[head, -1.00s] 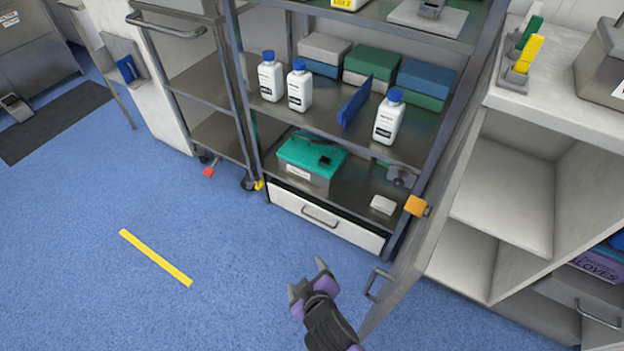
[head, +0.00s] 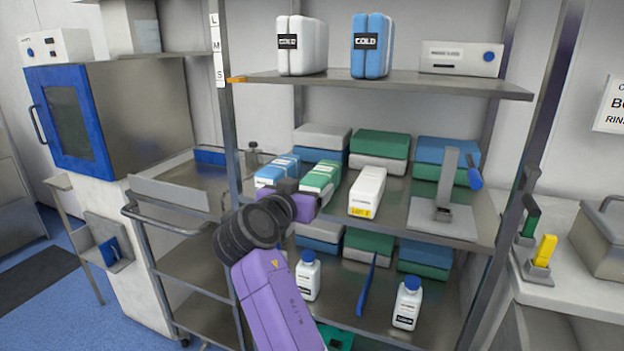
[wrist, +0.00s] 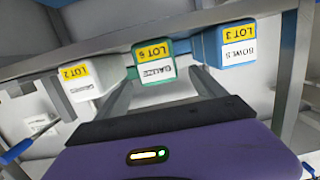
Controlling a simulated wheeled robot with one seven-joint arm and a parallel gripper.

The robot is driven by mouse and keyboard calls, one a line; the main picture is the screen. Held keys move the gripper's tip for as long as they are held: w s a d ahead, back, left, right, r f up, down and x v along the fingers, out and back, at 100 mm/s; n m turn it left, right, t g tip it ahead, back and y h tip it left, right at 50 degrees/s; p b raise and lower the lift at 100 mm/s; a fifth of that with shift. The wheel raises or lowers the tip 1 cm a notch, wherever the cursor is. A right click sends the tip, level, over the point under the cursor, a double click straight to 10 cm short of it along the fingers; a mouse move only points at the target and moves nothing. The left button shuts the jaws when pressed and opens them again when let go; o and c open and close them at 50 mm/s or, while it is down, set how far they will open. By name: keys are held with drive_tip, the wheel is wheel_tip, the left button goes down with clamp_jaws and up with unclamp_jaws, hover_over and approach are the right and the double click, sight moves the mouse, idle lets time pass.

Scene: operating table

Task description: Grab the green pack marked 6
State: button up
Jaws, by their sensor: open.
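The green pack (head: 320,176) lies on the middle shelf between a blue pack (head: 278,170) and a white pack (head: 367,192). In the wrist view the green pack (wrist: 153,68) is at the upper centre, its yellow label reading LOT with a digit hard to make out. The white pack (wrist: 85,82) there reads LOT 2, the blue one (wrist: 225,45) LOT 3. My gripper (wrist: 162,82) is open and empty, its fingers pointing at the green pack's front, one towards each side. How far the tips are from it is unclear. In the head view my gripper (head: 305,203) partly covers the pack's near end.
Stacked boxes (head: 378,150) stand behind the packs. A metal stand with a blue handle (head: 443,205) is to the right on the same shelf. The upper shelf (head: 400,84) is above, white bottles (head: 407,305) below. Shelf posts flank the packs.

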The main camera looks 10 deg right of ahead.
sight(320, 173)
drive_tip(key=shift+w+d+r+h, duration=0.3)
drive_tip(key=shift+w+d+r, duration=0.1)
drive_tip(key=shift+d+r, duration=0.15)
drive_tip(key=shift+x, duration=3.55)
drive_tip(key=shift+w+a+f, duration=0.1)
drive_tip(key=shift+a+f, duration=0.05)
drive_tip(key=shift+f, duration=0.05)
